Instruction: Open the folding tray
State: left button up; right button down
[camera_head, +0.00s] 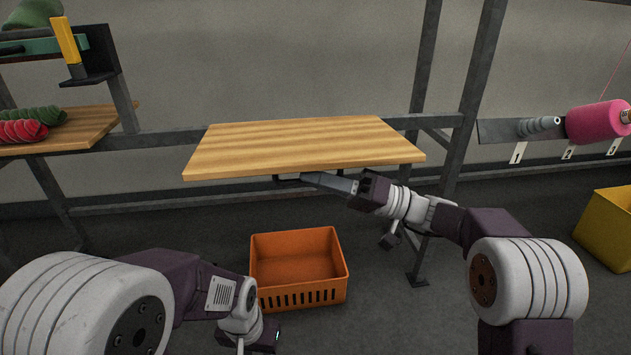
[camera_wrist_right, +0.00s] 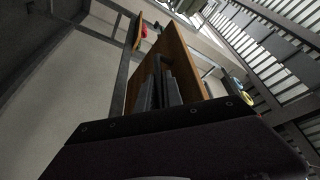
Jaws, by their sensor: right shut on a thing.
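The folding tray (camera_head: 300,142) is a light wooden board on the grey metal frame. In the head view it stands out roughly level from the frame, its front edge toward me. In the right wrist view its wooden face (camera_wrist_right: 181,62) rises beyond the fingers. My right gripper (camera_head: 308,179) is under the tray's front edge, shut on a dark handle (camera_head: 287,180). The handle also shows between the fingers in the right wrist view (camera_wrist_right: 163,64). My left arm hangs at the bottom of the head view, and its fingertips are out of the picture.
An orange crate (camera_head: 297,269) stands on the floor below the tray. A yellow bin (camera_head: 608,228) stands at the right. A pink yarn cone (camera_head: 597,122) is on the rail at the right. A wooden shelf (camera_head: 78,130) with red and green yarn is at the left.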

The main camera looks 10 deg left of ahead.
jog(key=c, duration=1.8)
grip_release()
jog(key=shift+o, duration=0.2)
jog(key=shift+d+p, duration=0.35)
jog(key=shift+d, duration=0.05)
jog(key=p+v, duration=0.3)
jog(key=v, duration=0.5)
jog(key=shift+d, duration=0.2)
jog(key=shift+f, duration=0.1)
